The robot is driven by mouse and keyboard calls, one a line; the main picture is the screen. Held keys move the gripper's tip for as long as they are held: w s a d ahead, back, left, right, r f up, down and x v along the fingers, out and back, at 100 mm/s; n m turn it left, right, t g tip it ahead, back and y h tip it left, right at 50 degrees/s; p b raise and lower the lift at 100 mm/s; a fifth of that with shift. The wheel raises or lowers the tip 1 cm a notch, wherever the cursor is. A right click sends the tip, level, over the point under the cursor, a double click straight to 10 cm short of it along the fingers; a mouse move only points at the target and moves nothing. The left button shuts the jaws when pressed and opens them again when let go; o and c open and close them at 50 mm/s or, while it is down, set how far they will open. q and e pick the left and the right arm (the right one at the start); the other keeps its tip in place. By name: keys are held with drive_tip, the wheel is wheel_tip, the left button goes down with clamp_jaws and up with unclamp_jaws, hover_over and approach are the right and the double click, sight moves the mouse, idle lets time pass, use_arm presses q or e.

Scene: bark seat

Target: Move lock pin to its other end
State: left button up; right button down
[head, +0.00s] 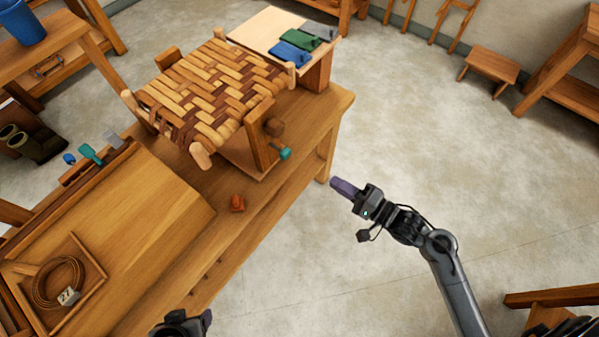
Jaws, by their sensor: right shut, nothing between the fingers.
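A woven bark seat (213,88) stands on the wooden bench (175,208). At its near right corner is an upright wooden block (262,132). A teal-headed pin (285,153), which looks like the lock pin, sticks out low on that block's right side. How far it runs into the wood is hidden. My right gripper (342,187) is shut and empty over the open floor, right of the bench and apart from the pin. My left gripper (207,318) shows only partly at the bottom edge, and its jaw state is unclear.
A tray with a coiled strip (58,283) is at the lower left. Folded blue and green cloths (292,52) lie on a pale board behind the seat.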

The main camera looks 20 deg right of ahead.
wheel_tip(320, 180, down, 3)
drive_tip(key=b, duration=0.7)
approach(289, 156)
drive_tip(key=x, duration=0.6)
drive_tip(key=shift+w+a+r, duration=0.15)
drive_tip(key=shift+w+a, duration=0.1)
drive_tip(key=shift+a, duration=0.05)
use_arm(q)
wheel_tip(289, 156, down, 9)
drive_tip(key=shift+a+r, duration=0.15)
drive_tip(key=shift+r, duration=0.05)
